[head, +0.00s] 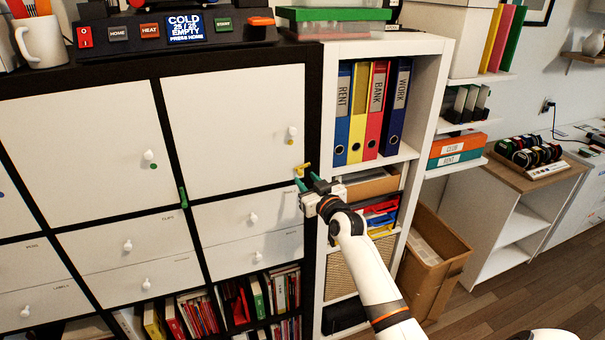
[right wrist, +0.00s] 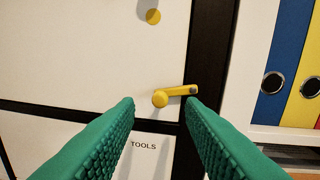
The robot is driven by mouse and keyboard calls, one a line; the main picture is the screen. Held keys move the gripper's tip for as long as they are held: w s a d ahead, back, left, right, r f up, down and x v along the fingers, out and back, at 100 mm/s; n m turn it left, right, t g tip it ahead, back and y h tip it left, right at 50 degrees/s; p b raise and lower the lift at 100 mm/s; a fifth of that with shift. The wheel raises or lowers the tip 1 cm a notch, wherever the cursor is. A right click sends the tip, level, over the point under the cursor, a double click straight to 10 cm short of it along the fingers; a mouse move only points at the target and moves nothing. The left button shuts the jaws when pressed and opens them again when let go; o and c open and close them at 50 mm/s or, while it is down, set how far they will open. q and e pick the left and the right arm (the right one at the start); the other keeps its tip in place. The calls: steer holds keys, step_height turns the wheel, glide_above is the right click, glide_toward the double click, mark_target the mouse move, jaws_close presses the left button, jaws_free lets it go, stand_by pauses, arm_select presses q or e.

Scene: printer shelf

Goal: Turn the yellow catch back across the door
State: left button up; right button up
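The yellow catch (head: 302,169) is at the lower right corner of the upper right white door (head: 235,125). In the right wrist view the catch (right wrist: 175,95) lies nearly level. Its round knob is over the white door and its grey-tipped end is on the black frame. The door is flush with the cabinet front and bears a yellow dot (right wrist: 153,16). My right gripper (head: 308,181) is open and empty, close in front of the catch. Its green fingers (right wrist: 161,103) stand to either side of the knob; contact cannot be told. My left gripper is not in view.
A green catch (head: 183,197) stands upright on the frame between the two doors. Drawers (head: 250,219) with white knobs lie below. A white shelf with ring binders (head: 370,115) stands right of the cabinet. A button panel (head: 187,27) and green-lidded box (head: 333,14) sit on top.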

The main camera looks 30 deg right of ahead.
steer(key=shift+w+d, duration=0.2)
steer(key=shift+w, duration=1.4)
jaws_close()
steer(key=shift+r+m, duration=0.25)
steer(key=shift+m, duration=0.45)
steer(key=shift+r+m, duration=0.2)
steer(key=shift+m, duration=0.5)
jaws_free()
steer(key=shift+s, duration=0.1)
steer(key=b, duration=0.2)
glide_toward(301, 174)
steer(key=s, duration=0.3)
steer(key=shift+s+a+r, duration=0.15)
steer(key=shift+a+r, duration=0.1)
